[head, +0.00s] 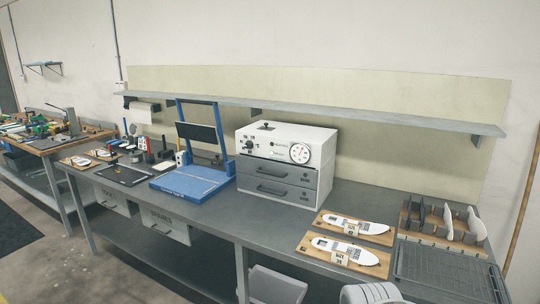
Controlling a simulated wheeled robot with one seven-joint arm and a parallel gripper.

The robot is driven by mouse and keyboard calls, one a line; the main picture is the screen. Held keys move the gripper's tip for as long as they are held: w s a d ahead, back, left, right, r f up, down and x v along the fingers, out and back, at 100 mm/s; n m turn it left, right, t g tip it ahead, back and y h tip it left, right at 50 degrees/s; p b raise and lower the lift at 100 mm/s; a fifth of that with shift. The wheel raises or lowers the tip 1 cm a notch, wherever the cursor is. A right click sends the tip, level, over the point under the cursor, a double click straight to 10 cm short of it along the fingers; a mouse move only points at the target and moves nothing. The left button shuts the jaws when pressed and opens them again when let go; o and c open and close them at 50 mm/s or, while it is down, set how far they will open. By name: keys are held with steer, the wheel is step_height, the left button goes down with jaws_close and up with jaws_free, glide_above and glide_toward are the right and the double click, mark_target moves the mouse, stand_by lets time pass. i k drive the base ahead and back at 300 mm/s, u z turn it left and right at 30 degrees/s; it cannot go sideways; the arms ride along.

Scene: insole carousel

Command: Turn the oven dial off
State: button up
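The oven (322,152) is a white box with two dark grey drawers, standing on the grey workbench. A small black dial (250,145) is on the left of its white front panel. A round white gauge with a red and black face (300,153) is on the right of the panel. The dial's setting is too small to read. My gripper is not in view; only pale grey parts, likely of my arm, show at the bottom edge, well apart from the oven.
A blue frame press (192,182) stands left of the oven. Two wooden boards (376,241) with white insoles, an upright rack (408,219) and a dark tray (445,272) lie to the right. A shelf (350,120) runs above. Bare bench lies before the oven.

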mark_target(249, 144)
steer(key=u, duration=0.65)
steer(key=i, duration=0.75)
steer(key=u, duration=0.95)
steer(key=i, duration=0.9)
steer(key=u, duration=0.05)
